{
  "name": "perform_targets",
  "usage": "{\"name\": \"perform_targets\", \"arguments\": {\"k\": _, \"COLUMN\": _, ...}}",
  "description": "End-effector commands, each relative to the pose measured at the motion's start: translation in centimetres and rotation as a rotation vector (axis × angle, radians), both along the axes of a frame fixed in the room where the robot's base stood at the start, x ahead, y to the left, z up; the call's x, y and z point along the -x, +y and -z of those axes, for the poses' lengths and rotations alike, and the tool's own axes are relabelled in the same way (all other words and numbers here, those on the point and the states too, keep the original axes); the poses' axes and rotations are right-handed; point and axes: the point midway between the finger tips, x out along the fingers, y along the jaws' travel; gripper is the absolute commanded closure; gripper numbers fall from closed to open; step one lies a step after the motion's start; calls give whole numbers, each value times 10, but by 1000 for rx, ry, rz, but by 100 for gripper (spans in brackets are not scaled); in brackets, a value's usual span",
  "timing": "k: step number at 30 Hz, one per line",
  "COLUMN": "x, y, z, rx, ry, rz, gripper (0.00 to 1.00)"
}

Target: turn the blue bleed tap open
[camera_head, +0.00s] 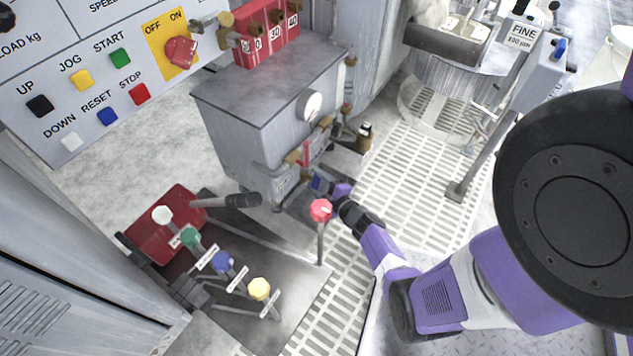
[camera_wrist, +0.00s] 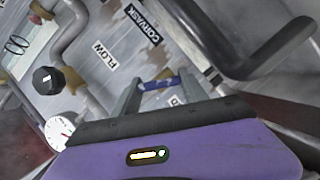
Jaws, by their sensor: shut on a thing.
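The blue bleed tap (camera_wrist: 157,85) shows in the wrist view as a small blue handle between my two fingers. It also shows in the head view as a small blue spot (camera_head: 317,183) low on the front of the grey cabinet. My gripper (camera_wrist: 160,92) is shut on this blue handle, with a finger at either side. In the head view my gripper (camera_head: 322,186) reaches in from the lower right. The tap's body and stem are mostly hidden, so I cannot tell how far it is turned.
A red-handled valve (camera_head: 306,153) and brass fittings sit just above the tap. A red-knobbed post (camera_head: 320,210) stands close to my wrist. Levers with coloured balls (camera_head: 222,262) are at lower left. In the wrist view a thick grey pipe (camera_wrist: 268,62) crosses at right, and a gauge (camera_wrist: 59,131) is at left.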

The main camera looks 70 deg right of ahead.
Motion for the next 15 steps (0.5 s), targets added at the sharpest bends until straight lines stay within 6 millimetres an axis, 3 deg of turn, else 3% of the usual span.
{"name": "perform_targets", "arguments": {"k": 3, "x": 1, "y": 0, "z": 1, "rx": -2, "ry": 2, "rz": 2, "gripper": 90}}
{"name": "perform_targets", "arguments": {"k": 4, "x": 1, "y": 0, "z": 1, "rx": -2, "ry": 2, "rz": 2, "gripper": 47}}
{"name": "perform_targets", "arguments": {"k": 7, "x": 1, "y": 0, "z": 1, "rx": -2, "ry": 1, "rz": 1, "gripper": 28}}
{"name": "perform_targets", "arguments": {"k": 15, "x": 0, "y": 0, "z": 0, "rx": -1, "ry": 1, "rz": 1, "gripper": 27}}
